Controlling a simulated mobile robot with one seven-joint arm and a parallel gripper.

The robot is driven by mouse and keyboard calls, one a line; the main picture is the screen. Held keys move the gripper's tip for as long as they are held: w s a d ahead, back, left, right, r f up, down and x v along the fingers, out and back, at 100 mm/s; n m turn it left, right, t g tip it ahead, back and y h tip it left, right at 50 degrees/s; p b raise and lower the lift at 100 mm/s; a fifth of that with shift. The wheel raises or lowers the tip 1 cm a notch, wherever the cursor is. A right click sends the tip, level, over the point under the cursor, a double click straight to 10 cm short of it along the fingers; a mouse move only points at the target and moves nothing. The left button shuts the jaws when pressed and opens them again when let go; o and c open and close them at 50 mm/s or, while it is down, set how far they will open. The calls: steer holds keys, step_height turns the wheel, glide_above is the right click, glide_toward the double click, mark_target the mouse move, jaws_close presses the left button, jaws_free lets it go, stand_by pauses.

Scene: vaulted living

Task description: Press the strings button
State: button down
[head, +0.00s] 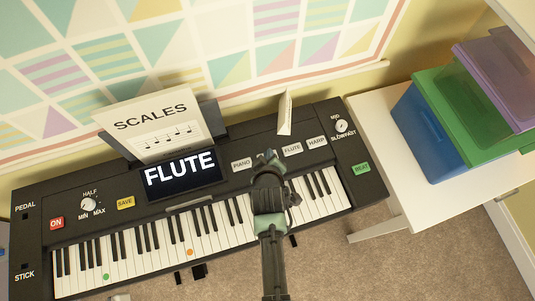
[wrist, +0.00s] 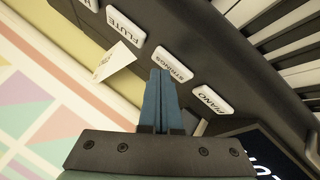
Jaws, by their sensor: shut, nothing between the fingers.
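The black keyboard (head: 225,205) stands along the wall with a row of white labelled buttons on its panel. In the wrist view the strings button (wrist: 173,63) lies just beyond the tips of my gripper (wrist: 161,73), between the piano button (wrist: 212,99) and the flute button (wrist: 126,24). My gripper's blue fingers are shut together and empty. I cannot tell whether the tips touch the strings button. In the head view my gripper (head: 267,158) hides most of that button, between the piano button (head: 242,164) and the flute button (head: 292,149). The screen (head: 180,170) reads FLUTE.
A small folded white card (head: 285,112) stands behind the button row, close to my fingers in the wrist view (wrist: 114,61). A sheet marked SCALES (head: 156,122) rests on the music stand. A white table (head: 385,145) with coloured bins (head: 470,105) is at right.

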steer(key=shift+f, duration=0.3)
steer(key=shift+r, duration=0.15)
stand_by(0.3)
steer(key=shift+r+p, duration=0.6)
steer(key=shift+r, duration=0.1)
step_height(320, 180, up, 5)
steer(key=p, duration=0.4)
steer(key=shift+r+p, duration=0.1)
steer(key=shift+p, duration=0.3)
stand_by(0.3)
